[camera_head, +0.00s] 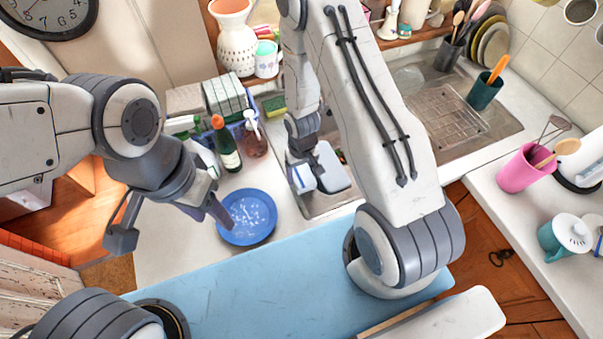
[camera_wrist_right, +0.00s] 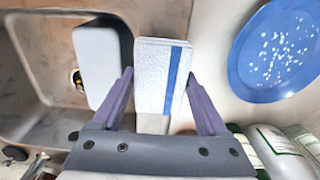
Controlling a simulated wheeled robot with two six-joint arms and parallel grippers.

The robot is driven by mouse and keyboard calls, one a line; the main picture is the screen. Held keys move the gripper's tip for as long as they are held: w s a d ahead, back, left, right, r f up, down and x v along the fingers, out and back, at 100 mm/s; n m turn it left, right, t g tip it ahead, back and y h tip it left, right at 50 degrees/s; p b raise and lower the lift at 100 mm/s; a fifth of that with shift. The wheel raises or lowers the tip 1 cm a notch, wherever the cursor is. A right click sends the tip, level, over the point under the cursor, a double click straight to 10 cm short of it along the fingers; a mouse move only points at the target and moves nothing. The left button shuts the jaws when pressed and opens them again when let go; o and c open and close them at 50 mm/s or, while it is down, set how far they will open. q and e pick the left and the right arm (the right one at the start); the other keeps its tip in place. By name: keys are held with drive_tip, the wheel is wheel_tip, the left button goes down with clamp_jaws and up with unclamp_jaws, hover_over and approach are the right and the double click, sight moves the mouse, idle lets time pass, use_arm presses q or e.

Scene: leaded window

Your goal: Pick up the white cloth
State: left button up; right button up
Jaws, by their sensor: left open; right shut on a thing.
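The white cloth with a blue stripe (camera_head: 303,179) is at the left edge of the sink in the head view. It also shows in the right wrist view (camera_wrist_right: 152,75), between the fingers. My right gripper (camera_head: 303,152) is shut on the cloth, with one finger on each side of it (camera_wrist_right: 160,82). How far the cloth is off the surface under it is hard to tell. My left gripper (camera_head: 168,228) is open and empty, with one finger in front of the left rim of the blue plate.
A pale block-like object (camera_wrist_right: 97,68) stands beside the cloth at the sink (camera_wrist_right: 30,70). The blue plate (camera_head: 248,217) with white flecks lies on the counter. Bottles (camera_head: 227,152) and a green-yellow sponge (camera_head: 274,106) are behind it. A pink cup (camera_head: 522,168) stands right.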

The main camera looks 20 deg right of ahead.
drive_tip(key=shift+s+d+r+b, duration=0.25)
drive_tip(key=shift+d+r+b, duration=0.1)
drive_tip(key=shift+d, duration=0.15)
drive_tip(key=shift+s+d+r+b, duration=0.25)
drive_tip(key=shift+d+r, duration=0.1)
drive_tip(key=shift+d, duration=0.15)
use_arm(q)
drive_tip(key=shift+r+p, duration=1.05)
drive_tip(key=shift+p, duration=0.1)
use_arm(e)
drive_tip(key=s+d+r, duration=0.4)
drive_tip(key=d+r, duration=0.1)
drive_tip(key=d, duration=0.3)
drive_tip(key=shift+d+r, duration=0.3)
drive_tip(key=shift+r, duration=0.05)
